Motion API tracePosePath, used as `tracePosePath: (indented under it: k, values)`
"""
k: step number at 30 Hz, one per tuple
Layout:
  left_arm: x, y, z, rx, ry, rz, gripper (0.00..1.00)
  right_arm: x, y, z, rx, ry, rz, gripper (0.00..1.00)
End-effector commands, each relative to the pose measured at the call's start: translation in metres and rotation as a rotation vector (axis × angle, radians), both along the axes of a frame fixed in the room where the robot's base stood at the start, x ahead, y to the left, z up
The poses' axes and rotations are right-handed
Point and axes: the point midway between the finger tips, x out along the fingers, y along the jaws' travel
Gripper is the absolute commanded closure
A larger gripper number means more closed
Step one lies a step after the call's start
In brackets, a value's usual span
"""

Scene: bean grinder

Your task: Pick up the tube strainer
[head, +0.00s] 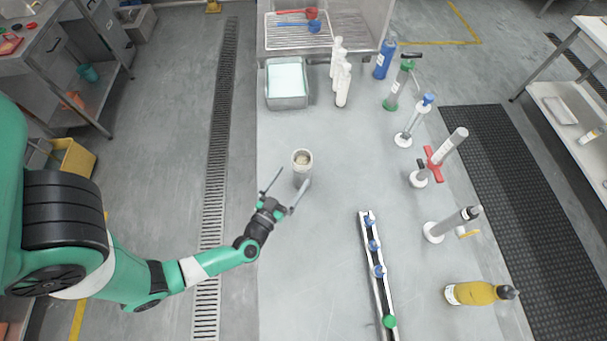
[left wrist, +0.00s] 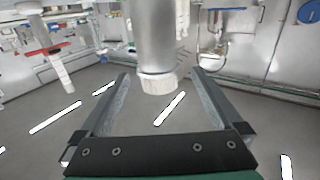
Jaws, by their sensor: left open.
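The tube strainer appears to be the pale grey upright cylinder (head: 302,175) with a round open top, standing near the middle left of the table; I cannot be sure of its identity. Something beige shows inside its top. My left gripper (head: 294,177) is open, its two fingers pointing at the cylinder from the near left side. In the left wrist view the cylinder (left wrist: 154,40) appears upside down, between and beyond the open fingertips (left wrist: 161,76), with a gap on each side. My right gripper is not in view.
A rack (head: 382,290) with blue-capped and green-capped items lies right of the gripper. Bottles, a yellow bottle (head: 474,293) and stands line the right side. A metal tray (head: 287,100) and white bottles (head: 343,83) stand at the back. The table around the cylinder is clear.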

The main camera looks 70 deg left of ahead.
Motion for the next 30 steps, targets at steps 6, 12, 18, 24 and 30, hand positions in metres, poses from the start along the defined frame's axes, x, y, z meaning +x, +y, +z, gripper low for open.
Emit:
tracePosePath:
  k: [6, 12, 18, 24, 30]
  values:
    - [0.032, 0.027, -0.002, 0.001, -0.004, 0.004, 0.0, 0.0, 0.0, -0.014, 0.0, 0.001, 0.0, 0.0]
    - [0.039, 0.032, 0.0, 0.0, -0.001, 0.0, 0.0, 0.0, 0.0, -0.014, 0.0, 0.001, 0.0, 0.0]
    - [0.06, 0.047, -0.006, 0.002, -0.005, 0.003, 0.0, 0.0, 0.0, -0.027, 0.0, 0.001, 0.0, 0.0]
    - [0.08, 0.062, -0.005, 0.001, -0.002, 0.001, 0.0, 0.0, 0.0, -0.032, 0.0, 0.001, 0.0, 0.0]
    - [0.081, 0.063, -0.004, 0.001, -0.001, 0.0, 0.0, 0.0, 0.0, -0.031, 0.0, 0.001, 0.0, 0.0]
